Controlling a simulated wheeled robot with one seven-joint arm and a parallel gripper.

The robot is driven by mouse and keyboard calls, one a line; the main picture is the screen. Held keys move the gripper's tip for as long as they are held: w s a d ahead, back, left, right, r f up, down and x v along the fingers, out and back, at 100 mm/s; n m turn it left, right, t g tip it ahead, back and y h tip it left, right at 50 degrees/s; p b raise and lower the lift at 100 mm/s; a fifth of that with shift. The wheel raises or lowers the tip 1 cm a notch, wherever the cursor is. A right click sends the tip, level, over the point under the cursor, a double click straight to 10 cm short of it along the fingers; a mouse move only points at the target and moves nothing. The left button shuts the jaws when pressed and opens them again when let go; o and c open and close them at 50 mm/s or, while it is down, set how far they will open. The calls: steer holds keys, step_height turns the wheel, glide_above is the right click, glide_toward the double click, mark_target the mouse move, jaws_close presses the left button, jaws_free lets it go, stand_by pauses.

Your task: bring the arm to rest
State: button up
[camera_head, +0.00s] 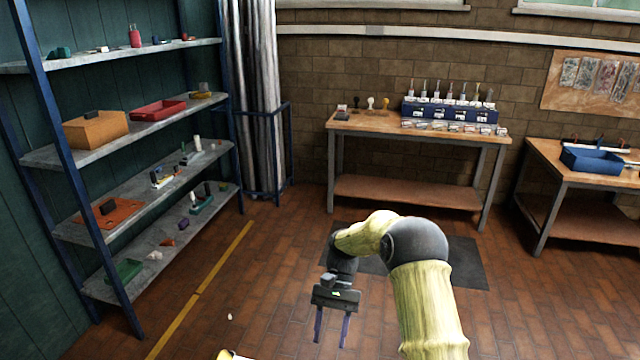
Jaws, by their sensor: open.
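My gripper (331,340) hangs at the lower middle of the head view, pointing down over the brick-tiled floor. Its two thin fingers are apart, with nothing visible between them. My arm (425,290) is bent, with a pale yellow sleeve and a dark joint. It rises from the bottom edge and reaches forward, then down to the gripper. The gripper is clear of the shelf and the tables in the picture.
A shelf rack (70,150) with several loose items stands at left. A wooden workbench (380,124) with a blue rack (450,112) stands at the back. Another table (545,155) with a blue bin (592,160) is at right. A dark mat (468,265) lies on open floor.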

steer(key=s+d+r+n+t+h+p, duration=0.1)
steer(key=s+d+r+t, duration=0.4)
steer(key=s+d, duration=0.1)
steer(key=s+d+r+n+t+h, duration=0.1)
steer(key=s+d+r+t, duration=0.4)
steer(key=s, duration=0.4)
steer(key=shift+d+t+p, duration=0.35)
steer(key=shift+d+t, duration=0.35)
steer(key=shift+d, duration=0.25)
steer(key=shift+s, duration=0.1)
